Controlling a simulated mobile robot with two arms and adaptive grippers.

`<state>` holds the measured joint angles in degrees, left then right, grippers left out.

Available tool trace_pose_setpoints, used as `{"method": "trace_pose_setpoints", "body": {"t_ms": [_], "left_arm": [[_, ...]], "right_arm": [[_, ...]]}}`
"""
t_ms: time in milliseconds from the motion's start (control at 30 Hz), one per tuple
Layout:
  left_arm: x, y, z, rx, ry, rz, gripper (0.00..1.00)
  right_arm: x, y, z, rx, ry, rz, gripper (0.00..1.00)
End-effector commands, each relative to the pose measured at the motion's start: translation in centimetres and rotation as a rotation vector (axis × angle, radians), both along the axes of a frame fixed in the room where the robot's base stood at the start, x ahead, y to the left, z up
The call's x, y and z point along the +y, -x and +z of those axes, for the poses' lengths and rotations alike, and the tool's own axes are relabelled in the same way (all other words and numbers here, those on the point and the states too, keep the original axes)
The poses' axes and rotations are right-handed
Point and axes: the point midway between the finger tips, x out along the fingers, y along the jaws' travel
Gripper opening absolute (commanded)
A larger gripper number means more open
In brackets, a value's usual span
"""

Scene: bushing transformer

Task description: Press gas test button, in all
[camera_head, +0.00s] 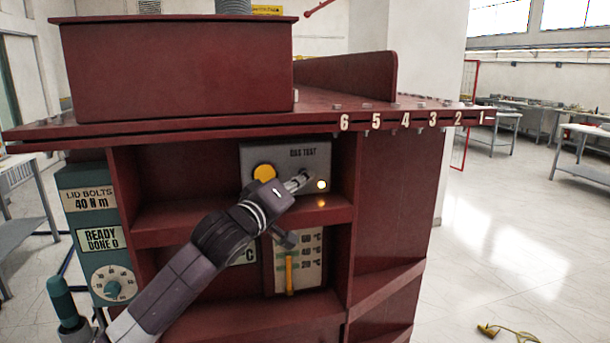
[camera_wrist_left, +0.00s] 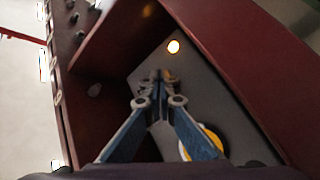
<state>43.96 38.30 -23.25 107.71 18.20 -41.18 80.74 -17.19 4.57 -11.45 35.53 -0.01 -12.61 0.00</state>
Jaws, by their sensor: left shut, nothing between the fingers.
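The grey GAS TEST panel (camera_head: 285,155) is set in the upper recess of the dark red transformer cabinet. It carries a round yellow disc (camera_head: 264,171) at left and a small lit yellow-white lamp (camera_head: 321,185) at lower right. My left gripper (camera_head: 305,177) is shut and empty, its tips in front of the panel between disc and lamp. In the left wrist view the shut fingers (camera_wrist_left: 160,82) point at the panel (camera_wrist_left: 200,105); the lamp (camera_wrist_left: 173,46) shows beyond them and the disc (camera_wrist_left: 205,143) lies beside them. Whether the tips touch the panel, I cannot tell.
Red shelf walls surround the recess closely. Below is a temperature scale panel (camera_head: 307,262), partly behind my left arm. At left stands a teal LID BOLTS unit (camera_head: 97,235) with a dial. A numbered ledge (camera_head: 415,119) juts out above. The floor at right is mostly clear.

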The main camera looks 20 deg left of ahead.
Motion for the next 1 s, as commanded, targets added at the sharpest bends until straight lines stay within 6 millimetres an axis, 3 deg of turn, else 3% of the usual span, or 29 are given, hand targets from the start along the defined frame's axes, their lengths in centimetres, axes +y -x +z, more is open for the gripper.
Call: {"method": "trace_pose_setpoints", "body": {"t_ms": [833,1000], "left_arm": [[-1.1,1.6,0.0,0.000,0.000,0.000,0.00],[-2.0,2.8,-0.1,0.001,0.001,-0.003,0.00]], "right_arm": [[0.0,0.0,0.0,0.000,0.000,0.000,0.00],[0.0,0.0,0.1,0.000,0.000,0.000,0.00]]}}
